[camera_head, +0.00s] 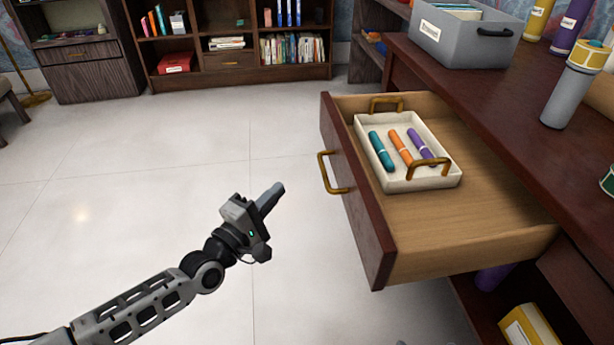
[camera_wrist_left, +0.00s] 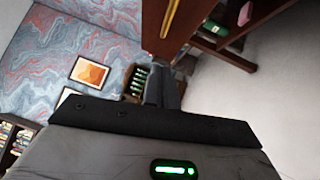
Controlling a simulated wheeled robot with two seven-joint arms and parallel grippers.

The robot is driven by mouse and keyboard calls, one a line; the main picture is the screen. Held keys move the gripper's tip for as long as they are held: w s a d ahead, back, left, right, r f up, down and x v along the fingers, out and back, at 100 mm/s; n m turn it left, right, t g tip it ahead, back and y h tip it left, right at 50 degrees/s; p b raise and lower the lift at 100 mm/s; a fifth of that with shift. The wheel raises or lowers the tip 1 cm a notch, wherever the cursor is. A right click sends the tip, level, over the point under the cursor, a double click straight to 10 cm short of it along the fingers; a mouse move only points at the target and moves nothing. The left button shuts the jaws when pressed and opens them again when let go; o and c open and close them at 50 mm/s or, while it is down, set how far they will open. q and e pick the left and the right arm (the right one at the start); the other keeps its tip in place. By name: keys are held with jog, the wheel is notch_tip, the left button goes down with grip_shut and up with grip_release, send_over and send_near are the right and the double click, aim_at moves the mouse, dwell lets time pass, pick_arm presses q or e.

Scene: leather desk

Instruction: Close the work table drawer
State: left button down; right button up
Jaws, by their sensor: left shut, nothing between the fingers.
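The work table drawer (camera_head: 480,215) is pulled out to the left from the dark wood table (camera_head: 440,75). Its front panel (camera_head: 358,200) faces left and has a brass handle (camera_head: 332,173). Inside the drawer is a white tray (camera_head: 428,184) with brass handles, holding a teal, an orange and a purple marker. My left gripper (camera_head: 274,195) is shut and empty, in the air to the left of the drawer front, apart from it. In the left wrist view, the gripper fingers (camera_wrist_left: 162,88) show together near the centre.
A grey bin (camera_head: 465,38) and a grey canister (camera_head: 570,95) stand on the table top. A yellow item (camera_head: 528,325) sits on a shelf below. Bookshelves (camera_head: 235,70) line the back. The pale floor left of the drawer is clear.

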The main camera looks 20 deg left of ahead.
pick_arm(q)
jog(key=w+d+r, duration=0.1)
jog(key=w+d, duration=0.4)
jog(key=w, duration=0.1)
jog(key=shift+w+r, duration=0.15)
jog(key=shift+w, duration=0.05)
